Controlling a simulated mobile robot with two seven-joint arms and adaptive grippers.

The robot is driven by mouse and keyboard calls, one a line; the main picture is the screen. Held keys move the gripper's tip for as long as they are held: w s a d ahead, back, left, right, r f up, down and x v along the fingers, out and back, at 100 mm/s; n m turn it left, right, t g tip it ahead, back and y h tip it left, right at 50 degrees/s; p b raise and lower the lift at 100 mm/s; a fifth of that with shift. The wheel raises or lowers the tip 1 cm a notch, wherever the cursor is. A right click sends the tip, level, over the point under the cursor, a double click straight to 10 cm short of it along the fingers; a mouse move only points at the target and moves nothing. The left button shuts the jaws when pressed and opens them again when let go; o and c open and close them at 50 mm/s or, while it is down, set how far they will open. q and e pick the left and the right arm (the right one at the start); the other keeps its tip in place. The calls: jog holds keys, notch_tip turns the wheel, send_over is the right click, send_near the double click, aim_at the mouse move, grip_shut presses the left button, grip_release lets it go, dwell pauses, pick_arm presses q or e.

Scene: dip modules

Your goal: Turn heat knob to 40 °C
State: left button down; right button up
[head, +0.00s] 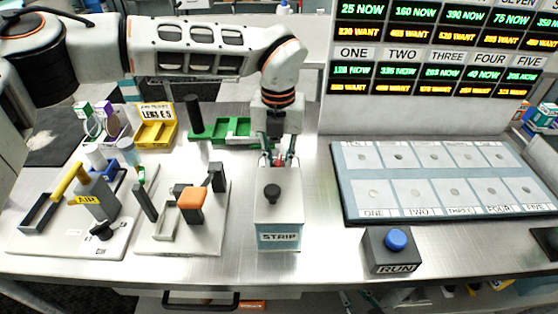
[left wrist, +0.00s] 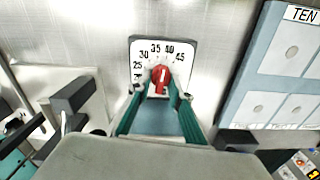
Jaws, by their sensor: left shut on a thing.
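In the left wrist view, a red knob (left wrist: 161,77) sits on a white dial plate (left wrist: 138,52) marked from 25 to 45. My left gripper (left wrist: 160,92) has its two green-sided fingers on either side of the knob and is shut on it. A pale mark on the knob points up toward the 35 to 40 part of the scale; the exact reading is hard to tell. My right gripper is not in view.
Left stand an orange-topped fixture (head: 192,198) and an AIR station (head: 95,198). A green tray (head: 232,130) lies behind. Right are a blue RUN button (head: 397,239) and a board of labelled pads (head: 345,213).

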aim_at(278, 162)
pick_arm(q)
jog(key=shift+m, duration=0.6)
jog(key=c, duration=1.8)
grip_release()
jog(key=shift+r, duration=0.1)
notch_tip(278, 162, up, 12)
jog(key=shift+f, duration=0.1)
